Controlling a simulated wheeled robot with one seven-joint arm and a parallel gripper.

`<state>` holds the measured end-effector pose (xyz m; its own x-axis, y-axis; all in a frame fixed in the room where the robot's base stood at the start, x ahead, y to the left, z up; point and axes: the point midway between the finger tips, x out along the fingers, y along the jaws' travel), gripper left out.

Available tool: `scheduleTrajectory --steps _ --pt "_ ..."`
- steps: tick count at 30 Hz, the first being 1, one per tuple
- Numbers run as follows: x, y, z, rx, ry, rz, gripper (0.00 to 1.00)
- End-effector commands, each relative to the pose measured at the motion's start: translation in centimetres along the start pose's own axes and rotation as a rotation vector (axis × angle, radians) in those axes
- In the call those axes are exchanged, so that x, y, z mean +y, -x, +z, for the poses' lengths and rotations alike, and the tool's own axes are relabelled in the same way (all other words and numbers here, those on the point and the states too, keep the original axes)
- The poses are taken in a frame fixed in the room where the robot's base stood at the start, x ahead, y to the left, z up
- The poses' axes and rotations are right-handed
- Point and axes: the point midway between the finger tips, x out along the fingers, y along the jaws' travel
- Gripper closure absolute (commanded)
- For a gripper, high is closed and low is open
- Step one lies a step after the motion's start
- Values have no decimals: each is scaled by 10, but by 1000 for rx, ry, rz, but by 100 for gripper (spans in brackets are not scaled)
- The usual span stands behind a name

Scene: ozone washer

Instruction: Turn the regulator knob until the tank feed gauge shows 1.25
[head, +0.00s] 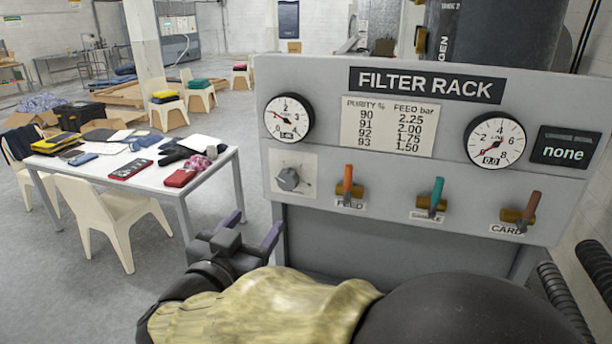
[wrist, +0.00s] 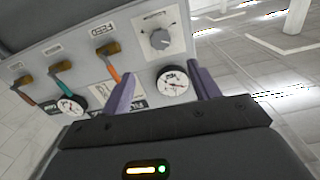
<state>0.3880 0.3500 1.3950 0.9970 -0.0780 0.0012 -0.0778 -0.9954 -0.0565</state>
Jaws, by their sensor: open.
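The grey regulator knob (head: 289,180) sits on a pale square plate at the panel's lower left. In the wrist view the knob (wrist: 160,40) is above and beyond the fingertips. The round white gauge (head: 289,117) above the knob has a red needle toward the left; its small digital figure is too small to read surely. In the wrist view this gauge (wrist: 172,83) appears between the fingers. My gripper (head: 252,228) is open and empty, below and left of the knob, apart from it. In the wrist view its two purple fingers (wrist: 164,72) are spread.
The FILTER RACK panel (head: 420,85) carries a purity and feed chart (head: 391,126), a second gauge (head: 495,140) reading 0.0, and a "none" display (head: 564,149). FEED (head: 348,186), SAMPLE (head: 432,197) and CARD (head: 521,212) levers stick out right of the knob. A cluttered table (head: 205,155) stands left.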

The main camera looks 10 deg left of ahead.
Motion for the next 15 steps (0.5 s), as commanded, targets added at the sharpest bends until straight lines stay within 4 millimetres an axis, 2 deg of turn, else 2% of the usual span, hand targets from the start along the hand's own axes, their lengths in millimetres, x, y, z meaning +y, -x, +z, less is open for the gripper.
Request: scheduleTrajectory --steps 15 --pt "0 -88 -3 0 2 2 39"
